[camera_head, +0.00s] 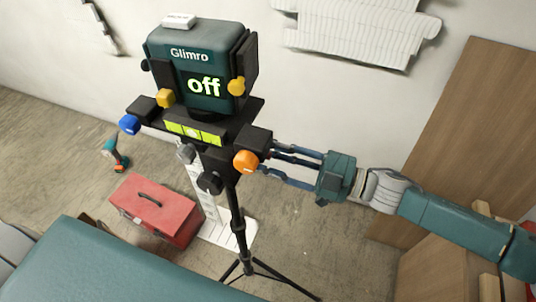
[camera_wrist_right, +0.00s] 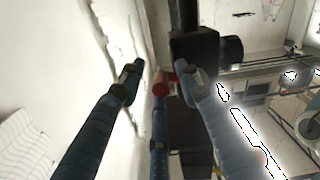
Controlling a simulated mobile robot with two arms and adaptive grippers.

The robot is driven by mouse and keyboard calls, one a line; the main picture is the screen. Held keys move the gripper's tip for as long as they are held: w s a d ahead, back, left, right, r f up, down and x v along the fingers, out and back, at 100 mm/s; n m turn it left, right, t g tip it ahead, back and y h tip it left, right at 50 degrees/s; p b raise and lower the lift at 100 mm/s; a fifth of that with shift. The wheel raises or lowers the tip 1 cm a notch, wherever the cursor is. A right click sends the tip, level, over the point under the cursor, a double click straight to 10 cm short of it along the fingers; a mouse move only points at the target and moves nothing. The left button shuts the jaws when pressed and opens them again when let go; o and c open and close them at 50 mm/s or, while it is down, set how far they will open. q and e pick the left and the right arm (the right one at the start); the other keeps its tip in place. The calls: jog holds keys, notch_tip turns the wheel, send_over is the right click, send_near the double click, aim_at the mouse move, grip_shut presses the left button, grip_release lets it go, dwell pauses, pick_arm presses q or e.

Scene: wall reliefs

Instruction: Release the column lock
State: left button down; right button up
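A dark teal Glimro device (camera_head: 195,70) with a lit "off" display sits on a black head on a tripod (camera_head: 236,215). Its mount carries an orange knob (camera_head: 246,161), a blue knob (camera_head: 129,125), a grey knob (camera_head: 186,153) and a black knob (camera_head: 209,183). Which one is the column lock I cannot tell. My right gripper (camera_head: 275,162) comes in from the right, its fingers apart beside the mount's right block. In the right wrist view a small red knob (camera_wrist_right: 162,88) shows between the open fingers; contact is unclear. My left gripper is not in view.
A red toolbox (camera_head: 155,208) and a teal drill (camera_head: 116,156) lie on the floor at left. A brown board (camera_head: 470,130) leans at the right by wooden boxes. A white relief (camera_head: 355,30) hangs on the wall behind. The tripod legs spread at the bottom.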

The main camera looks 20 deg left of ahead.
jog(key=shift+c, duration=1.3)
grip_shut()
jog(key=shift+w+r+n+p, duration=0.15)
jog(key=shift+r+n+p, duration=0.25)
jog(key=shift+r+n, duration=0.55)
jog(key=shift+n, duration=0.75)
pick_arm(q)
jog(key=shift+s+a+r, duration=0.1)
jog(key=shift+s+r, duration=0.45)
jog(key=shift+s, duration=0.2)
pick_arm(e)
jog(key=shift+o, duration=1.3)
grip_release()
jog(key=shift+w, duration=0.1)
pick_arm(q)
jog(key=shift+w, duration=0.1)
